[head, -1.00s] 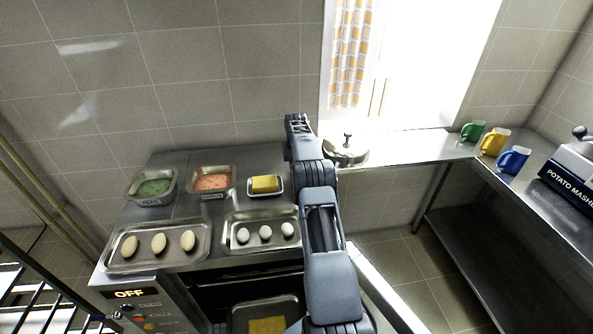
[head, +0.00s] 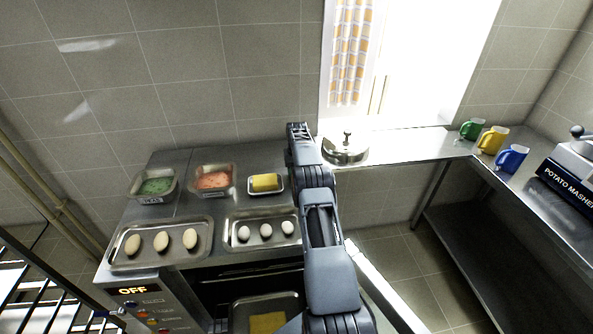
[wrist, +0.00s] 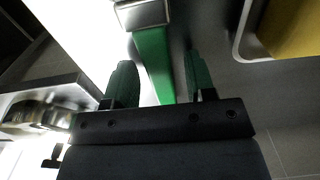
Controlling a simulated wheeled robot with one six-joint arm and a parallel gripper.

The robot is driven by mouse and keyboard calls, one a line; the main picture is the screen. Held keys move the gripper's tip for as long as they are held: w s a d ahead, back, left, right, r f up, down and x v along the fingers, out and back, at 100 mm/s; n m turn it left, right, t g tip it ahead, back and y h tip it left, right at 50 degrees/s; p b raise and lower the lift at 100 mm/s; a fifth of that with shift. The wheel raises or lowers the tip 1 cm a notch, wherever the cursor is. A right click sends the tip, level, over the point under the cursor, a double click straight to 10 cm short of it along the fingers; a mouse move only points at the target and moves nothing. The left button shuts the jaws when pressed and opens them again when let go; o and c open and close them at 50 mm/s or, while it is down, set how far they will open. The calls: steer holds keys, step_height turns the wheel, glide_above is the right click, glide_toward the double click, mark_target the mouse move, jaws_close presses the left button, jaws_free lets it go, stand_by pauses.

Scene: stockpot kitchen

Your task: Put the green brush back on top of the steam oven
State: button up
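The green brush (wrist: 153,62) shows in the wrist view as a green handle with a metal collar at the top of the picture. My gripper (wrist: 160,75) has its two green-tipped fingers apart, one on each side of the handle, with narrow gaps visible. The steam oven's top (head: 192,207) is the steel surface at left in the head view, with trays on it. In the head view my arm hides the brush and the fingertips, near the oven top's right edge. I cannot tell what the brush rests on.
A tray with a yellow block (head: 265,183), egg trays (head: 160,262) and red (head: 213,180) and green (head: 154,187) food trays occupy the oven top. A lidded pot (head: 346,148) stands on the counter at right.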

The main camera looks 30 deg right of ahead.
steer(key=shift+f, duration=0.15)
step_height(320, 180, up, 12)
steer(key=p, duration=0.1)
steer(key=s+a+r+n+t+p, duration=0.1)
steer(key=a+r+n, duration=0.1)
steer(key=a+r, duration=1.05)
steer(key=s+a+r+n+t, duration=0.1)
steer(key=s+a+r, duration=0.3)
steer(key=s+a, duration=0.4)
steer(key=s+a+r+n+t, duration=0.15)
steer(key=s+a+r, duration=0.3)
steer(key=s, duration=0.65)
steer(key=s+a+f, duration=0.2)
steer(key=s+f, duration=0.1)
steer(key=s, duration=0.3)
steer(key=s+a+f+t, duration=0.1)
steer(key=s+a+f, duration=0.2)
steer(key=s, duration=0.3)
steer(key=shift+f, duration=0.6)
steer(key=shift+s+a+f+n, duration=0.15)
steer(key=shift+s+f+n, duration=0.05)
steer(key=shift+f+n, duration=0.05)
steer(key=shift+c, duration=0.4)
steer(key=shift+a, duration=0.1)
steer(key=shift+c, duration=0.3)
